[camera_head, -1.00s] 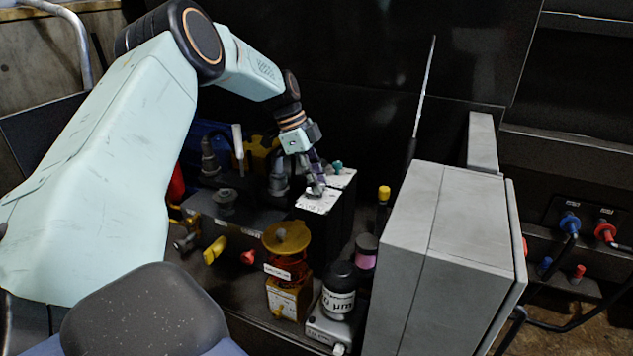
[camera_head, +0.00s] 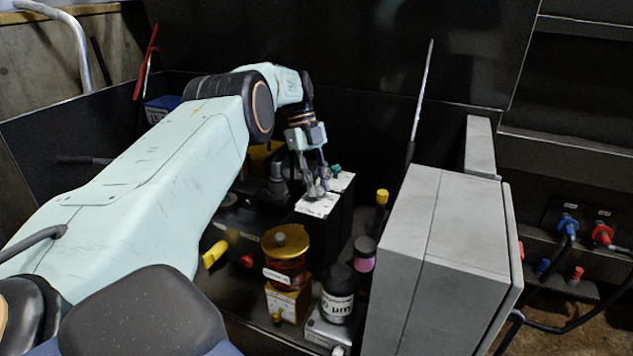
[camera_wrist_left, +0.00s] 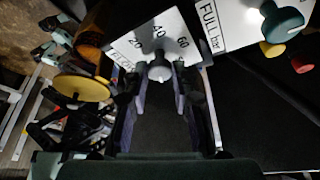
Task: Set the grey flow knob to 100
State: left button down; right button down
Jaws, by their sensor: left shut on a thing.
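The knob's pointer reading cannot be told. My left gripper (camera_wrist_left: 161,76) has a fingertip on each side of the knob and is shut on it. In the head view my left gripper (camera_head: 316,188) reaches down onto the white plate (camera_head: 314,209) on top of a black box, and its fingers mostly cover the knob. My right gripper is not in view.
A teal knob (camera_wrist_left: 283,23) stands on a second white plate marked FULL beside the scale. A yellow-topped amber unit (camera_head: 286,243) and a black-capped jar (camera_head: 338,292) stand in front. A large grey cabinet (camera_head: 442,260) blocks the right.

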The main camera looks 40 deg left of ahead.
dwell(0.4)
pick_arm(q)
jog(key=c, duration=1.1)
grip_release()
jog(key=shift+r, duration=0.1)
notch_tip(320, 180, up, 10)
